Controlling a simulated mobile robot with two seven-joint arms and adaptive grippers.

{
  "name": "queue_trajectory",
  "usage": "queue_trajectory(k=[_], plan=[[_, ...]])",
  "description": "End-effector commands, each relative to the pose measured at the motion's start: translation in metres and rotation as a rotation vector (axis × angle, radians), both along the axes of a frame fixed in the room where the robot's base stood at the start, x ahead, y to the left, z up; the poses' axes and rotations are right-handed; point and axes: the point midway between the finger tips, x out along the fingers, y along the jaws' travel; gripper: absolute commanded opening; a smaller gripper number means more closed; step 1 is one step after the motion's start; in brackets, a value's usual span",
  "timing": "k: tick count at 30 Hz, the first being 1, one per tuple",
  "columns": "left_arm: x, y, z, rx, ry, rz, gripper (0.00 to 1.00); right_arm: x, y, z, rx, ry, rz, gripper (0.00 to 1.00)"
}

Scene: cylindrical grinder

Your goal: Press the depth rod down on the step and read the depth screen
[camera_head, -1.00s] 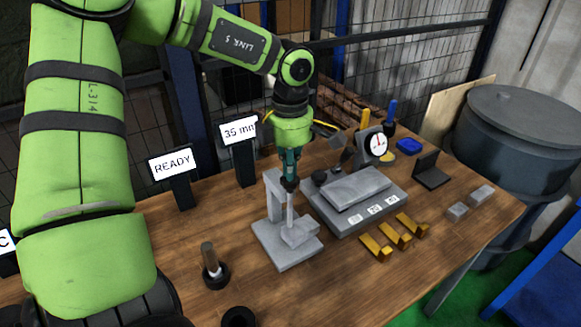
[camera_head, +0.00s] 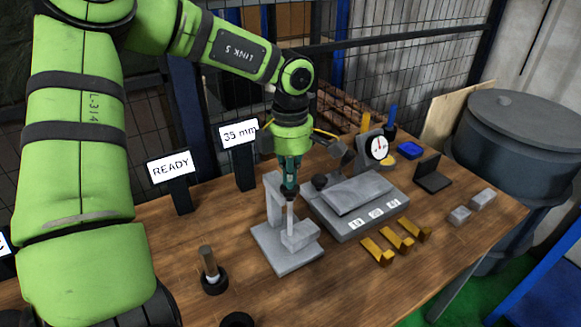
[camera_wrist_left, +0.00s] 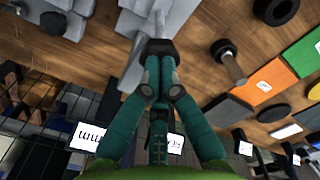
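The depth rod (camera_head: 290,218) is a thin light-grey upright rod in a grey stand (camera_head: 272,195). Its lower end is at the grey step (camera_head: 300,236) on the stand's base; I cannot tell whether they touch. My left gripper (camera_head: 290,190) points down directly over the rod, its teal fingers together and its tips at the rod's top. The left wrist view shows the shut fingertips (camera_wrist_left: 157,48) in line with the rod (camera_wrist_left: 160,22); the exact contact is hidden. The depth screen (camera_head: 238,133) reads "35 mm". My right gripper is not in view.
A screen (camera_head: 170,168) reads "READY". A grey plate (camera_head: 355,215) with number labels, a dial gauge (camera_head: 376,148) and several brass-coloured blocks (camera_head: 397,238) lie right of the stand. A short post in a black ring (camera_head: 211,272) stands in front. Bare wood lies at the front right.

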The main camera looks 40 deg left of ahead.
Motion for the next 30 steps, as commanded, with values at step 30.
queue_trajectory(k=[30], plan=[[0.001, 0.0, 0.047, 0.0, -0.003, 0.0, 0.0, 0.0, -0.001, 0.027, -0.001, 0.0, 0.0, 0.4]])
